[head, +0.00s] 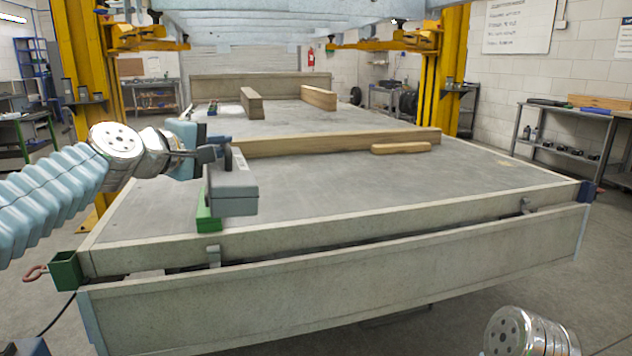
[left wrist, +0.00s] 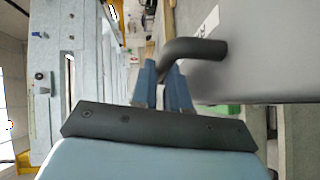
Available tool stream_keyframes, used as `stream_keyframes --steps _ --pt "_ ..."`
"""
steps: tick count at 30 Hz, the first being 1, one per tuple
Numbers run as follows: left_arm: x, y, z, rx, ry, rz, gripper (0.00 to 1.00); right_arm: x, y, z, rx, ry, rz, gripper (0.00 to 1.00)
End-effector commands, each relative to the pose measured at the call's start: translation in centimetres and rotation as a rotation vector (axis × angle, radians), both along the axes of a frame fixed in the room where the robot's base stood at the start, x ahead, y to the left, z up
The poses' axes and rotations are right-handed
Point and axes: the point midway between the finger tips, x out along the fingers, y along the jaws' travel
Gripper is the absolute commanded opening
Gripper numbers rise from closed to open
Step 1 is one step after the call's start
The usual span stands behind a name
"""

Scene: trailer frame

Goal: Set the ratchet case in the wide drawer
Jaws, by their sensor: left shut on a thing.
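The grey ratchet case (head: 232,188) hangs from my left gripper (head: 207,153) above the near left part of the trailer bed. My left gripper is shut on its dark handle; in the left wrist view the blue fingers (left wrist: 166,88) close around the bent handle (left wrist: 195,48), with the case body (left wrist: 265,65) to the right. A pale label shows on the case. I cannot make out a wide drawer in either view. My right gripper is out of view; only a silver part of my right arm shows at the bottom right.
The trailer bed (head: 330,185) is mostly clear, with wooden beams (head: 340,141) across its middle. A green block (head: 207,217) stands at its front edge, below the case. A long front board (head: 340,285) runs along the near side. Yellow lift posts stand on both sides.

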Motion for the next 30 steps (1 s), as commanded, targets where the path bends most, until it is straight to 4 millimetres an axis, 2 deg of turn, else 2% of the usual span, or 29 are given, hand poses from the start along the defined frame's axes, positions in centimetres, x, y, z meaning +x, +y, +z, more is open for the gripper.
stream_keyframes --steps 12,23,30 --pt "3.4 0.8 -6.9 -0.001 0.000 0.127 0.00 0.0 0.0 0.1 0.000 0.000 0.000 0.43" --pt "4.7 1.3 -11.4 0.002 -0.001 0.199 0.00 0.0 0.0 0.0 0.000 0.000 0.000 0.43" --pt "5.4 1.4 -15.5 0.002 -0.002 0.254 0.00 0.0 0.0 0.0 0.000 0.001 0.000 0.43"
